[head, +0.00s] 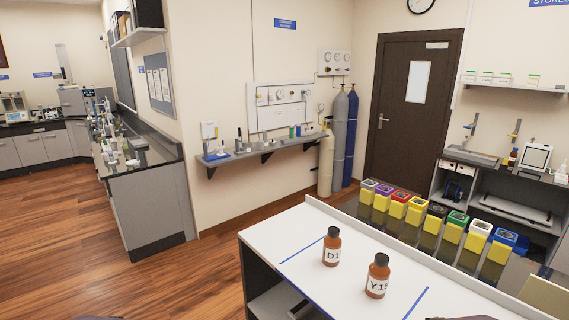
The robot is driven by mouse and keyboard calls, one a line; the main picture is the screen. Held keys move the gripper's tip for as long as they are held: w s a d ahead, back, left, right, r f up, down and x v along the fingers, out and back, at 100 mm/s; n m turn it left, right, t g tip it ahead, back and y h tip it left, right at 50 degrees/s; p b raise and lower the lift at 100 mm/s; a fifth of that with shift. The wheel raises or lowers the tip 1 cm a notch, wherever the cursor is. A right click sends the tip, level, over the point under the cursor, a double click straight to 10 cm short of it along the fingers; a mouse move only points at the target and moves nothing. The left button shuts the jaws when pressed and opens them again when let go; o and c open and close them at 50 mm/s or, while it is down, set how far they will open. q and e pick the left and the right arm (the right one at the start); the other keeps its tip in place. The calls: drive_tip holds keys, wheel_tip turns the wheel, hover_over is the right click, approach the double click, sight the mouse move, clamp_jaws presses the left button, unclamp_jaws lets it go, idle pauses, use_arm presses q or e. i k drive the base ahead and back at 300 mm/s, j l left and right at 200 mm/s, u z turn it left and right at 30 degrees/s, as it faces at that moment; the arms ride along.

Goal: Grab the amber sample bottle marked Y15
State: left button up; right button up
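The amber sample bottle marked Y15 (377,277) stands upright on the white bench top (318,220), near its front. Its label reads "Y1" with a last character curving partly out of sight. A second amber bottle (331,247), with a label starting "D1", stands upright to its left and a little farther back. Neither of my grippers can be made out in the head view.
Blue tape lines (303,250) mark the bench top on either side of the bottles. A row of yellow blocks with coloured tops (416,211) stands behind on a dark surface. A raised white edge (430,262) separates the two surfaces. The white top around the bottles is clear.

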sight(379, 273)
drive_tip(key=z, duration=1)
